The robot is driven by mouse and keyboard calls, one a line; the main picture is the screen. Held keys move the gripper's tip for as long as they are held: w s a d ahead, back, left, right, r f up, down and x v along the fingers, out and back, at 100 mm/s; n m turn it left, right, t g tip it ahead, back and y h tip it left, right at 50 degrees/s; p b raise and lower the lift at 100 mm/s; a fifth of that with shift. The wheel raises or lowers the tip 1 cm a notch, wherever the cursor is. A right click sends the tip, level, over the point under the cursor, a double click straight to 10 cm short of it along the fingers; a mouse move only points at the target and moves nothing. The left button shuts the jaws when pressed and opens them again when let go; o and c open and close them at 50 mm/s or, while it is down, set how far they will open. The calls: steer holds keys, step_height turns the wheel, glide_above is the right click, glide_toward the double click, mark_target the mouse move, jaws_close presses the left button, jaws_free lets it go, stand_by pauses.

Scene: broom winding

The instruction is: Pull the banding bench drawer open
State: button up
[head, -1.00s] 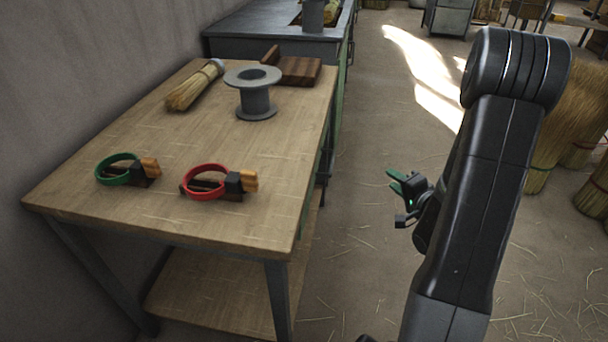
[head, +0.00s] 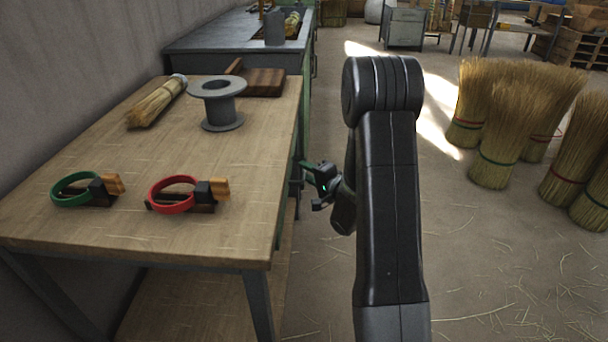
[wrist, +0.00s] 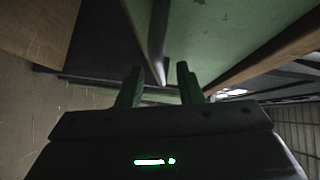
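The banding bench (head: 190,215) is a wooden-topped table on grey metal legs, at left in the head view. A green drawer front (wrist: 215,35) fills the upper middle of the wrist view, under the bench edge. A grey bar handle (wrist: 158,45) runs along it, its near end close to the fingertips. My gripper (wrist: 158,78) is open, with its two green fingers on either side of the handle's line; I cannot tell whether they touch it. In the head view my gripper (head: 308,168) is beside the bench's right edge. The drawer front is mostly hidden there and looks shut.
Brooms (head: 498,150) stand at right.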

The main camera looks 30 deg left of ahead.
steer(key=shift+x, duration=0.95)
steer(key=shift+c, duration=0.2)
jaws_close()
steer(key=shift+d, duration=0.15)
